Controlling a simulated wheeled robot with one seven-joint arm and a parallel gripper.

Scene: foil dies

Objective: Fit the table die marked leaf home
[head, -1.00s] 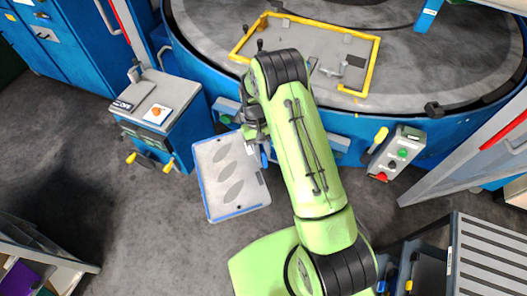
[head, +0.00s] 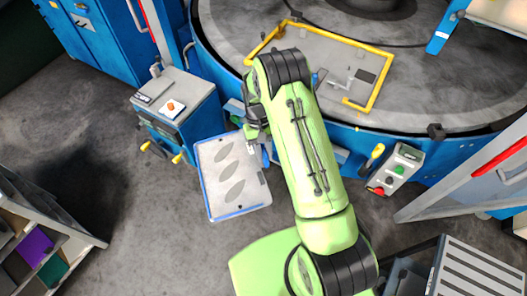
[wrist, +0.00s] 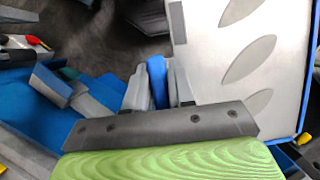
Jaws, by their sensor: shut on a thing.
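The die (head: 231,176) is a flat light grey plate with blue edges and several leaf shapes down its face. My gripper (head: 262,145) is at its upper right edge, partly hidden behind my green arm. In the wrist view my gripper (wrist: 158,88) is shut on a blue grip at the die's side, and the die (wrist: 225,65) extends to the right. The die hangs in front of the round table (head: 410,105). A yellow bracket frame (head: 340,38) lies on the tabletop with a small lever inside.
A blue cabinet (head: 178,105) with an orange button stands left of the die. A control box (head: 396,170) with green and red buttons is on the table's right front. A shelf rack (head: 40,225) is at lower left. Grey floor is open between them.

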